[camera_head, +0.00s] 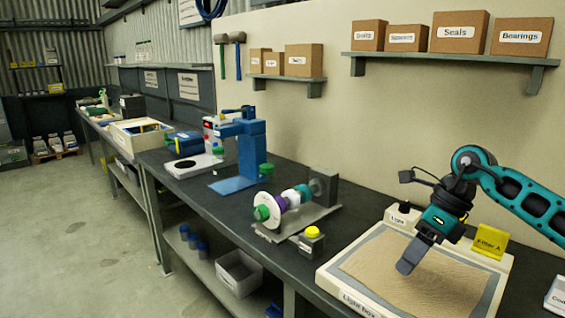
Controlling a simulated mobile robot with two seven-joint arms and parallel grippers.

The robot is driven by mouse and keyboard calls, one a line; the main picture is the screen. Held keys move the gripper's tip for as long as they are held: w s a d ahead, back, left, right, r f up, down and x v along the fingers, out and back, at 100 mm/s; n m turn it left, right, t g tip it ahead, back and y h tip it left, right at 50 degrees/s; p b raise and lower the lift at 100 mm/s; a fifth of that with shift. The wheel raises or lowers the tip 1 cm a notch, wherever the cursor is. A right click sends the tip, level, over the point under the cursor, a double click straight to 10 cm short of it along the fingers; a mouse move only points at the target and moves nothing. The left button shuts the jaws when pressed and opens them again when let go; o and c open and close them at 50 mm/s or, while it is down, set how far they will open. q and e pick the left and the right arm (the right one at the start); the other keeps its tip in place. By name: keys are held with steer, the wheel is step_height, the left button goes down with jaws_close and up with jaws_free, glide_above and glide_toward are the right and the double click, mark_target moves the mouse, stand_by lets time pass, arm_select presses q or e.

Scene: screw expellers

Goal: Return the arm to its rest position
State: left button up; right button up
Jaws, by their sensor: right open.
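My right arm (520,200), teal and black, comes in from the right edge. My right gripper (406,264) points down and to the left above the tan surface of the light box (362,292). It is open and seen nearly from the side, with nothing visible in it. I cannot tell how far its fingertips are above the surface. My left gripper is not in view.
A yellow "Kitter A" sign (490,241) stands at the box's back right. Left of the box are a yellow-topped block (311,241), a shaft assembly with coloured discs (283,203) and a blue press (250,150). Cartons sit on a wall shelf (450,60) above.

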steer(key=s+a+f+m+t+y, duration=0.25)
steer(key=a+m+y, duration=0.35)
steer(key=a, duration=0.5)
steer(key=s+a+f+m+t+y, duration=0.1)
steer(key=s+a+m+t+y, duration=0.2)
steer(key=a+y, duration=0.7)
steer(key=s+d+f+m+t+h, duration=0.1)
steer(key=d+f+m+t+h, duration=0.2)
steer(key=m, duration=0.5)
steer(key=f+m+t+h, duration=0.35)
steer(key=m+h, duration=0.25)
steer(key=m, duration=0.2)
steer(key=s+d+f+m+t+h, duration=0.1)
steer(key=d+f+m+t+h, duration=0.2)
steer(key=m, duration=0.5)
steer(key=s+d+f+m+g+h, duration=0.2)
steer(key=s+f+m+h, duration=0.1)
steer(key=s+f+m, duration=0.2)
steer(key=s+d+f+m+g+h, duration=0.2)
steer(key=s+f+m+h, duration=0.1)
steer(key=s+f, duration=0.5)
steer(key=shift+d+f+m+h, duration=0.35)
steer(key=shift+f+m, duration=0.3)
steer(key=shift+m, duration=0.25)
